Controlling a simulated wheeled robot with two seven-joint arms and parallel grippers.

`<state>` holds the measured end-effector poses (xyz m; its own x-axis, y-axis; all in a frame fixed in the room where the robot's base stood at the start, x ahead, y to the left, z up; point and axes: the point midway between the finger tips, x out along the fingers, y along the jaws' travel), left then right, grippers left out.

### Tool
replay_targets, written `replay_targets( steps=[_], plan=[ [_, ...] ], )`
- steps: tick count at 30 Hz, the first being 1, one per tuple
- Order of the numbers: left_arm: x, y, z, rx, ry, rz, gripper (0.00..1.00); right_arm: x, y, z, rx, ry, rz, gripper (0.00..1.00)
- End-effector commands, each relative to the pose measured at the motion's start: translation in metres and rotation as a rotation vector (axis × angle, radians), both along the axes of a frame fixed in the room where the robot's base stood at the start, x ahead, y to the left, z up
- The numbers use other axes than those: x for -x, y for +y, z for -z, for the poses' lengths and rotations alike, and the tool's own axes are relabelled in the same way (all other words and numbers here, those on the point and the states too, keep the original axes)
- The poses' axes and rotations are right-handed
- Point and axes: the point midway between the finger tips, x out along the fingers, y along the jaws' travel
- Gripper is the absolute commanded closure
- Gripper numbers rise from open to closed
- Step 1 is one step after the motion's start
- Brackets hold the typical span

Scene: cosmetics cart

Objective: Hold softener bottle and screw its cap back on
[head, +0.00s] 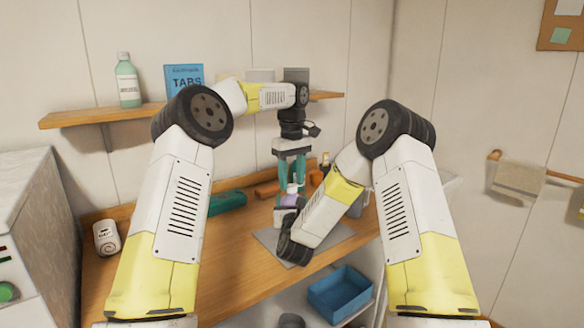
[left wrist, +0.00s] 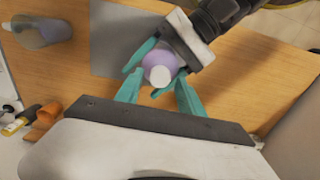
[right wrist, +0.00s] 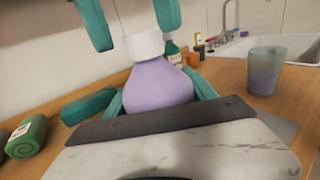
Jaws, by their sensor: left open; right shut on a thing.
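The lavender softener bottle (right wrist: 160,85) stands upright in the right wrist view, with a white cap (right wrist: 143,45) on its top. How far the cap is screwed down I cannot tell. My right gripper (right wrist: 158,98) is shut on the bottle's body from the side. My left gripper (head: 291,178) points down above the bottle, its teal fingers open. In the left wrist view the cap (left wrist: 160,76) lies between and just beyond the open left fingertips (left wrist: 158,88). The bottle (left wrist: 157,58) shows around it, partly hidden by the right fingers.
A grey mat (head: 325,240) lies on the wooden counter. A cup-like container (right wrist: 266,70) and small bottles stand nearby. A teal-green object (head: 228,202) lies to the left. A shelf (head: 75,117) holds a green bottle (head: 127,82) and a blue box (head: 184,77). A blue bin (head: 340,292) sits below.

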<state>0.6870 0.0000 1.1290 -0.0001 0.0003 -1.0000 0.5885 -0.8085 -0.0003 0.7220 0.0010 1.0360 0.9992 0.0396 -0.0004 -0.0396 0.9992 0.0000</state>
Motion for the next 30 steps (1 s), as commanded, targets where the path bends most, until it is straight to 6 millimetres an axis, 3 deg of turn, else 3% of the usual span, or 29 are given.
replay_targets(
  steps=[4, 13, 14, 21, 26, 30],
  plan=[
    [0.0002, 0.0000, 0.0108, 0.001, 0.001, 0.000, 0.55, -0.0002, -0.0001, -0.0005, 0.000, -0.001, 0.000, 1.00],
    [0.0003, -0.0002, 0.0129, 0.001, 0.001, 0.000, 0.55, -0.0002, -0.0001, -0.0004, 0.000, -0.001, 0.000, 1.00],
    [0.0003, -0.0002, 0.0129, 0.001, 0.001, 0.000, 0.56, -0.0002, -0.0001, -0.0004, 0.000, -0.001, 0.000, 1.00],
    [0.0003, -0.0003, 0.0127, 0.000, 0.000, 0.001, 1.00, -0.0002, -0.0001, -0.0004, 0.000, -0.001, 0.000, 1.00],
    [0.0003, -0.0003, 0.0126, 0.000, 0.000, 0.006, 1.00, -0.0001, 0.0000, -0.0004, 0.000, -0.001, 0.000, 1.00],
    [0.0002, -0.0005, 0.0123, 0.000, -0.001, 0.126, 1.00, -0.0001, 0.0000, -0.0004, 0.000, -0.001, 0.000, 1.00]
  ],
)
